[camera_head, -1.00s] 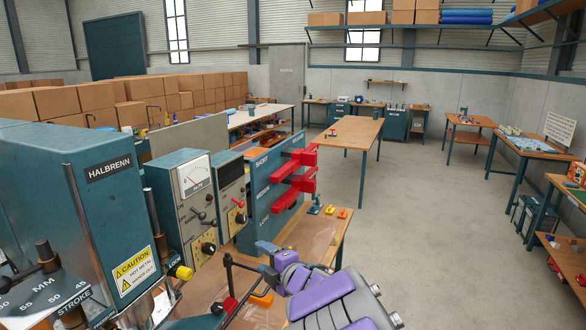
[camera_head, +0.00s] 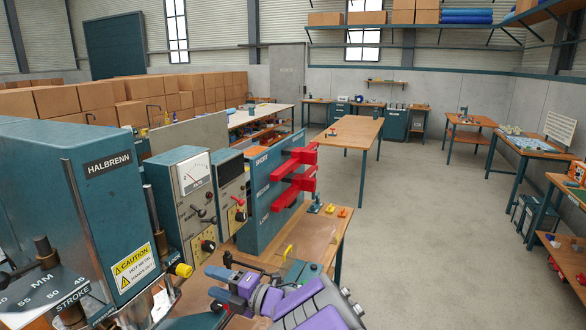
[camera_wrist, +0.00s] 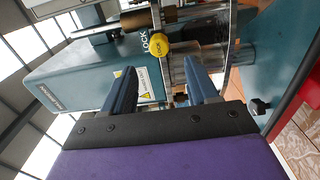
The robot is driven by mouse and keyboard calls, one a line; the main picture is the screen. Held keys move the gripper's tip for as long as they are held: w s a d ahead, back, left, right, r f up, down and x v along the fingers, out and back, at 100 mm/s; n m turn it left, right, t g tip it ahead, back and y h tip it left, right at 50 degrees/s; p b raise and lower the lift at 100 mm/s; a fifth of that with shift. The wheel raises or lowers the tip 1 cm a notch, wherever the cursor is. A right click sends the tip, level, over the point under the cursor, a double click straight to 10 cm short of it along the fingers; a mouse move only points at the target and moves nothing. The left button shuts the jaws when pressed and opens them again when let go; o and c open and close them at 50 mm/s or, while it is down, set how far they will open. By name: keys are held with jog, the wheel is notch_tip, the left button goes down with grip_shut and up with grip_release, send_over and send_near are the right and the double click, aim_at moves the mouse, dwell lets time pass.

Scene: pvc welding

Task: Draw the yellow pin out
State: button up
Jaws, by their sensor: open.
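The yellow pin shows as a round yellow knob (camera_head: 182,270) on the near right side of the teal HALBRENN press (camera_head: 110,200). In the wrist view the yellow knob (camera_wrist: 160,43) sits beside the word LOCK, near a metal column. My gripper (camera_wrist: 158,72) is open, with two dark blue fingers apart and nothing between them. The knob lies just past the fingertips, roughly in line with the gap, and looks untouched. In the head view my gripper (camera_head: 212,285) is to the right of the knob and slightly lower. The pin's shaft is hidden.
Teal control boxes with a dial (camera_head: 193,175) stand behind the press. A teal rack with red clamps (camera_head: 300,170) stands farther right. The bench top (camera_head: 310,240) holds small coloured parts. Open floor (camera_head: 430,220) lies to the right.

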aim_at(189, 272)
jog(key=x, duration=0.7)
jog(key=shift+w+a+f, duration=0.1)
jog(key=shift+w+a, duration=0.05)
jog(key=shift+a, duration=0.15)
jog(key=shift+w+a, duration=0.15)
jog(key=shift+a, duration=0.3)
jog(key=shift+r, duration=0.2)
dwell(0.9)
grip_shut()
dwell(0.4)
jog(key=shift+d, duration=0.25)
jog(key=shift+b+v, duration=0.7)
jog(key=shift+v, duration=2.1)
